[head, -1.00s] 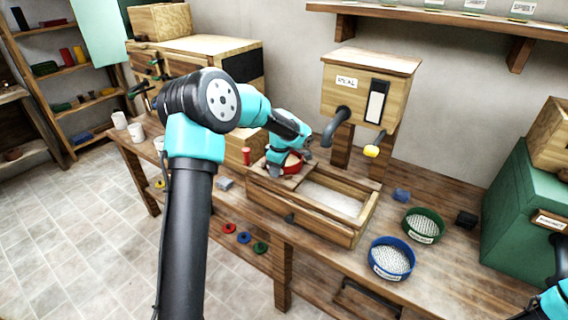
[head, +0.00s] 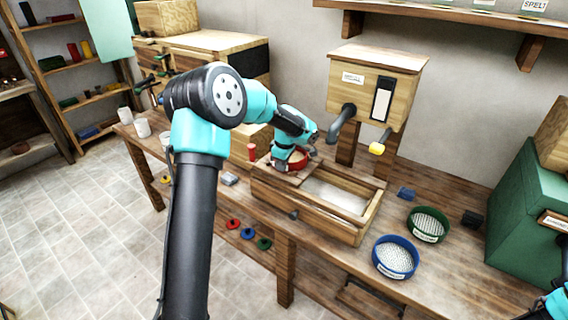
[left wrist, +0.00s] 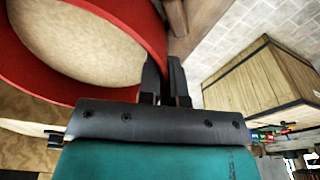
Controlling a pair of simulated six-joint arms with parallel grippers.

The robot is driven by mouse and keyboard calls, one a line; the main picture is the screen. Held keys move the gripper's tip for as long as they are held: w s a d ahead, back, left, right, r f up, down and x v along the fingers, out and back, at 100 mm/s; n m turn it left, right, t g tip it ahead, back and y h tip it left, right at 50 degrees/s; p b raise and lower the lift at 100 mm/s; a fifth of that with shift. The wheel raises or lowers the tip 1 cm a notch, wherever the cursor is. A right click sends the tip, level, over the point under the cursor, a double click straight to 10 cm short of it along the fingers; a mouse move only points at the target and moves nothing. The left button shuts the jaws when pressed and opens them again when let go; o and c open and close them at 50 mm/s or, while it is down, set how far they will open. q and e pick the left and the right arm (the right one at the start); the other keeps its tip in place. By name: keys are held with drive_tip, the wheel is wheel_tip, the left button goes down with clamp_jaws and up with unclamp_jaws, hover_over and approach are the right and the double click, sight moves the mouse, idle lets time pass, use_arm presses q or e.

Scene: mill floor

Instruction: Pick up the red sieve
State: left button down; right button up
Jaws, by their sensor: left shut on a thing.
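The red sieve (head: 297,160) sits at the left end of the wooden bin (head: 322,229) on the workbench, mostly hidden behind my left gripper in the head view. In the left wrist view the red sieve (left wrist: 152,28) fills the upper left, with its pale round inside showing. My left gripper (left wrist: 165,80) is shut on the sieve's rim, one finger on each side of the wall. In the head view the left gripper (head: 285,166) reaches down over the bin's left end. Of my right arm only a part shows at the lower right edge; its gripper is out of view.
A blue sieve (head: 395,258) and a green sieve (head: 428,224) stand on the bench to the right. A wooden hopper with a spout (head: 345,118) rises behind the bin. A green cabinet (head: 520,215) stands at the far right. White cups (head: 142,128) are at the left end.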

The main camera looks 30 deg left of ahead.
use_arm(q)
drive_tip(key=shift+r, duration=1.5)
drive_tip(key=shift+s+d+r, duration=0.1)
drive_tip(key=shift+r, duration=0.2)
drive_tip(key=s+d+r, duration=0.1)
drive_tip(key=s+d, duration=0.7)
drive_tip(key=s, duration=0.5)
drive_tip(key=shift+d+r, duration=0.15)
drive_tip(key=shift+d, duration=0.2)
